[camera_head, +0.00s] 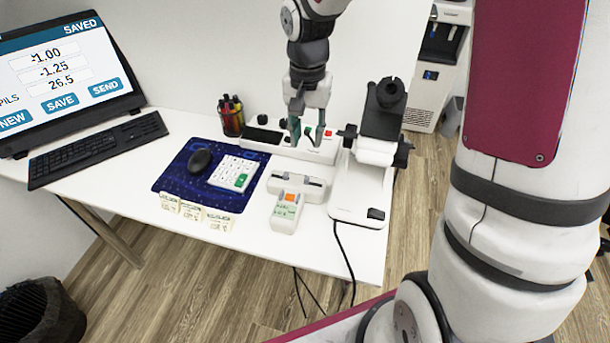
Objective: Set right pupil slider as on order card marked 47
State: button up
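My gripper (307,138) points down in front of the long white box (262,145), its two dark fingertips apart and nothing seen between them. A white bar with dark slots and small sliding parts (297,185) lies on the table, nearer the camera than my gripper; it looks like the pupil slider unit, but its settings are too small to read. Three small cream order cards stand along the mat's front edge: a left card (169,201), a middle card (191,210) and a right card (217,220). I cannot tell which is marked 47.
A white handheld device (286,212) with an orange button lies by the bar. A lens instrument (361,195) stands at right. A keypad (232,172) and mouse (200,160) are on the blue mat. The monitor (66,70) reads "SAVED"; a keyboard (97,150) is below.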

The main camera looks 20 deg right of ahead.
aim_at(307, 178)
notch_tip(307, 178, down, 13)
jog(key=shift+f+b, duration=0.15)
jog(key=shift+b, duration=0.45)
grip_shut()
jog(key=shift+s, duration=0.1)
